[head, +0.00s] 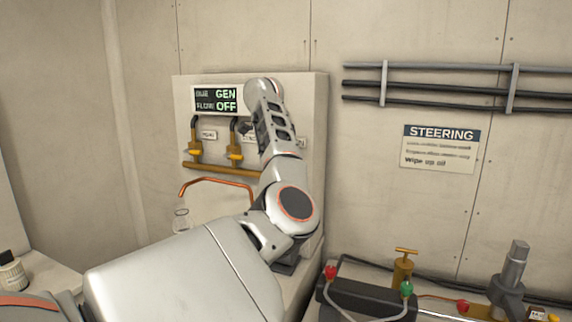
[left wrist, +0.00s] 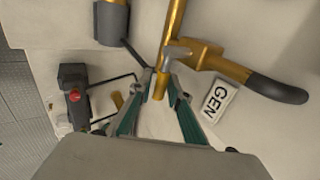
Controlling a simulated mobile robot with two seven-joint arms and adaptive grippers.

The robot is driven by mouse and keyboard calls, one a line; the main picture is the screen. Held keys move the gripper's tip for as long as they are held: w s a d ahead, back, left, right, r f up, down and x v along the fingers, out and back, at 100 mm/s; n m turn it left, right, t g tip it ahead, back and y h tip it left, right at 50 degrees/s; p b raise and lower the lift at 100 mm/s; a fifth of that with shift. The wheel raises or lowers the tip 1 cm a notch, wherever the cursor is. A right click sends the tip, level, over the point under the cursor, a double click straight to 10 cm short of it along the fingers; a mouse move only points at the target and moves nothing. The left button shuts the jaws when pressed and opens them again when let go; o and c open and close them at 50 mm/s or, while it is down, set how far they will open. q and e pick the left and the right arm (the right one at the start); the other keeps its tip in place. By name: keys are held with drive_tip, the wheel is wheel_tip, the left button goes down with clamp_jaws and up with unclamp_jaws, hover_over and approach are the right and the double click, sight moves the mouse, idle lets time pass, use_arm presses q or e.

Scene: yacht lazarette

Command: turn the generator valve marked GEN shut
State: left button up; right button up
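In the left wrist view, the GEN label (left wrist: 219,101) sits beside a brass valve branch (left wrist: 208,57) that runs into a black curved end (left wrist: 276,88). A short grey metal piece (left wrist: 177,52), perhaps the handle, lies at this branch. My left gripper (left wrist: 163,76) has its fingertips beside the grey piece, with a gap and a brass pipe end between them. I cannot tell whether they touch. My left arm hides the GEN valve and gripper in the head view. My right gripper is out of view.
Two other brass valves (head: 194,150) (head: 234,153) stand left of my arm, above an orange-brown bent tube (head: 215,183). A STEERING sign (head: 440,148) and dark pipes (head: 440,85) are on the wall at right. Equipment with a brass T-handle (head: 403,266) stands at lower right.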

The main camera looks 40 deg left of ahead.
use_arm(q)
drive_tip(key=shift+r, duration=0.1)
drive_tip(key=shift+s+r, duration=0.15)
drive_tip(key=shift+r, duration=0.05)
drive_tip(key=v, duration=1.1)
drive_tip(key=shift+s+r, duration=0.15)
drive_tip(key=shift+r, duration=0.05)
